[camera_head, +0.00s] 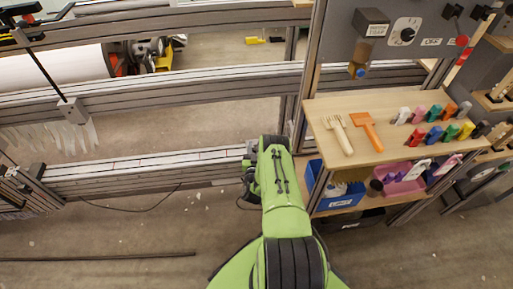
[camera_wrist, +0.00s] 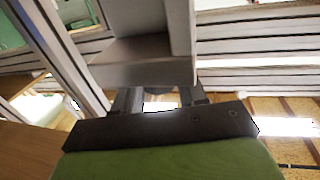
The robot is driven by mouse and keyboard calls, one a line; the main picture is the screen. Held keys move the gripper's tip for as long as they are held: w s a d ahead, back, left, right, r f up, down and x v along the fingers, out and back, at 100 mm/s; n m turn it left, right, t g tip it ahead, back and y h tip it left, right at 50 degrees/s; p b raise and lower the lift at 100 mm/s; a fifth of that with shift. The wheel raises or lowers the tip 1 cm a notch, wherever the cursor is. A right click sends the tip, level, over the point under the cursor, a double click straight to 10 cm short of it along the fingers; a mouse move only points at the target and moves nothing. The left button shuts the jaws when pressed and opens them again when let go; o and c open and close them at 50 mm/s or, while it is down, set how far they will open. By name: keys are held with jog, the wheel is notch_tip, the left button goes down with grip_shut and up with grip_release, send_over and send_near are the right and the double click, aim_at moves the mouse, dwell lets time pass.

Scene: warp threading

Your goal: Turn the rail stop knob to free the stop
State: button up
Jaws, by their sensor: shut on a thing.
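In the wrist view, my gripper (camera_wrist: 157,99) has its two fingers reaching up to the underside of a grey metal block, which looks like the rail stop (camera_wrist: 140,70). A dark round part, apparently the stop knob (camera_wrist: 158,91), shows between the fingers. The gripper is shut on it. The knob's marking and turn angle cannot be seen. In the head view, my green arm reaches to the lower grey rail (camera_head: 150,162), just left of the shelf unit. The arm hides most of the gripper, the knob and the stop there.
Right of my arm, a wooden shelf (camera_head: 385,150) holds a beige comb, an orange tool and several coloured clips. A blue bin (camera_head: 335,190) sits below it, close to the arm. A dark bar (camera_head: 100,258) lies on the floor at left. Floor left of the arm is mostly clear.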

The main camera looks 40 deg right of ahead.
jog(key=n+t+y+p, duration=0.1)
jog(key=n+t+y, duration=0.1)
jog(key=shift+a+y, duration=0.1)
jog(key=shift+y, duration=0.2)
jog(key=shift+n+t+y+p, duration=0.65)
jog(key=shift+n+t+y, duration=0.7)
jog(key=shift+y, duration=0.55)
jog(key=o, duration=0.9)
